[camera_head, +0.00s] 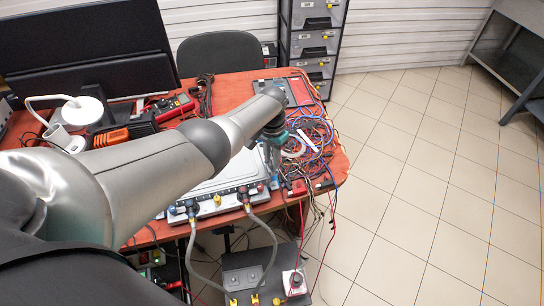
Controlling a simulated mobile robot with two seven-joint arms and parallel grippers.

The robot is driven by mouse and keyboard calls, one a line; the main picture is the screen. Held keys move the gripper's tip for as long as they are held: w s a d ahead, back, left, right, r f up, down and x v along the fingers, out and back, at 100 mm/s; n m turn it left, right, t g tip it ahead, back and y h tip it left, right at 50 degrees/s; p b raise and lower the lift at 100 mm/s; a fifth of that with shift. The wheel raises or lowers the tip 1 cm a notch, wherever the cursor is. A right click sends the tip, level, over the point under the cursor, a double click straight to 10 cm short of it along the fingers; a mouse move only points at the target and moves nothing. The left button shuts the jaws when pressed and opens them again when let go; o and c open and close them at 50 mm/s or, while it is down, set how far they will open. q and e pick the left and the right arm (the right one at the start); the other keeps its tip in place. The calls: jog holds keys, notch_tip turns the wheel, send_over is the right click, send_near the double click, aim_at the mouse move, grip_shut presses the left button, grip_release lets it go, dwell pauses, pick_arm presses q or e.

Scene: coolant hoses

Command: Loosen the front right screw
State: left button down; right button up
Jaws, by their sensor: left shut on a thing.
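A flat grey metal unit (212,189) lies at the front of the red-brown table, partly hidden under my left arm. Hoses with dark connectors (243,196) leave its front edge. Its individual screws are too small to make out; the front right corner lies just below my left gripper. My left gripper (274,140) is above the right side of the unit, pointing down. It is shut on a teal and dark tool (277,134), which is mostly hidden by the wrist. I cannot tell whether the tool's tip touches a screw. My right gripper is not in view.
Tangled blue and red cables (312,135) crowd the table right of the gripper. A multimeter (172,107), a white lamp (82,110) and a monitor (85,50) stand at the left. A grey box (245,279) takes hoses below the front edge. The tiled floor at right is clear.

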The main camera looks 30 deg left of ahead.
pick_arm(q)
jog(key=shift+n, duration=0.7)
jog(key=c, duration=0.7)
grip_release()
jog(key=shift+r+p, duration=3.8)
jog(key=shift+r, duration=3.85)
jog(key=shift+s+f, duration=0.1)
